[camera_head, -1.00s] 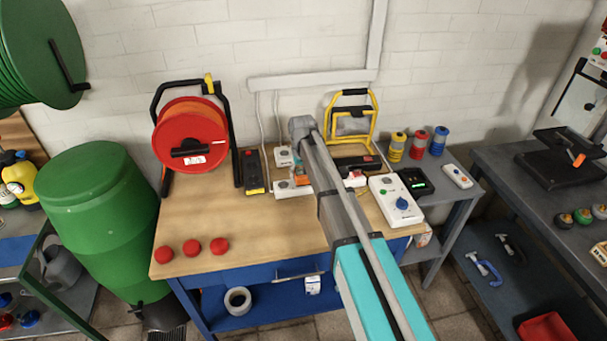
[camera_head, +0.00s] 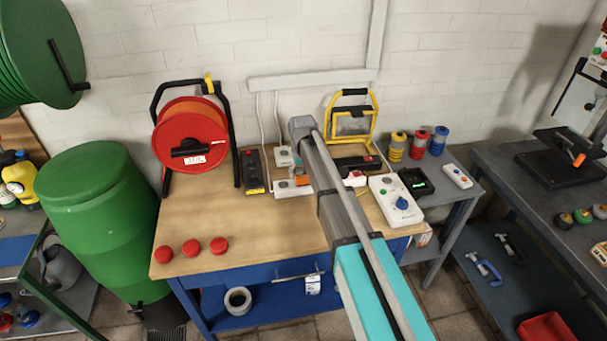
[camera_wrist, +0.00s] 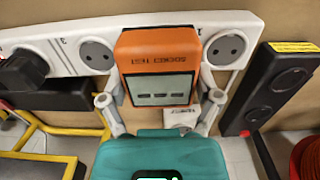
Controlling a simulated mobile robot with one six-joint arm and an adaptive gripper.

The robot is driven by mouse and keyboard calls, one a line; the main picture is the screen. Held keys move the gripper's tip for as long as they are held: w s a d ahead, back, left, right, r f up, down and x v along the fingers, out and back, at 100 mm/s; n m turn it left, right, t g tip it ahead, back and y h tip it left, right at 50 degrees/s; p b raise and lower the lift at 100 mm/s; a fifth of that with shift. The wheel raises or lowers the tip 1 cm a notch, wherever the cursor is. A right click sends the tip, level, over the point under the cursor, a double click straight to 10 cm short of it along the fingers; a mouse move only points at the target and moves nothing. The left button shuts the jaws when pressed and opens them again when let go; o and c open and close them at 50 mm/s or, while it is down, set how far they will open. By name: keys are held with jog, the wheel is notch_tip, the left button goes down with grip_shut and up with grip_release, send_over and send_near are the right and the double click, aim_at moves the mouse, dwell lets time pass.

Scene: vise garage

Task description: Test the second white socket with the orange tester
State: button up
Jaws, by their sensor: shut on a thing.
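The orange tester (camera_wrist: 158,50), marked "SOCKET TEST", is held in my gripper (camera_wrist: 160,97), whose fingers are shut on its two sides. Its grey display (camera_wrist: 160,90) shows only dashes. The tester is over the white socket strip (camera_wrist: 255,28), covering the place between two free round sockets. One free socket (camera_wrist: 97,53), beside a "3", is left of it; another (camera_wrist: 225,47) is right of it. I cannot tell whether the tester's pins are in a socket. In the head view my arm hides most of the strip (camera_head: 284,189).
A black plug (camera_wrist: 25,70) sits in the strip's left part in the wrist view. A black device with a yellow label (camera_wrist: 270,88) lies close on the right. A red cable reel (camera_head: 190,135) and a yellow-framed lamp (camera_head: 350,122) stand nearby. The workbench front (camera_head: 270,235) is mostly clear.

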jog(key=shift+f+b, duration=0.55)
jog(key=o, duration=1.1)
jog(key=shift+r, duration=0.15)
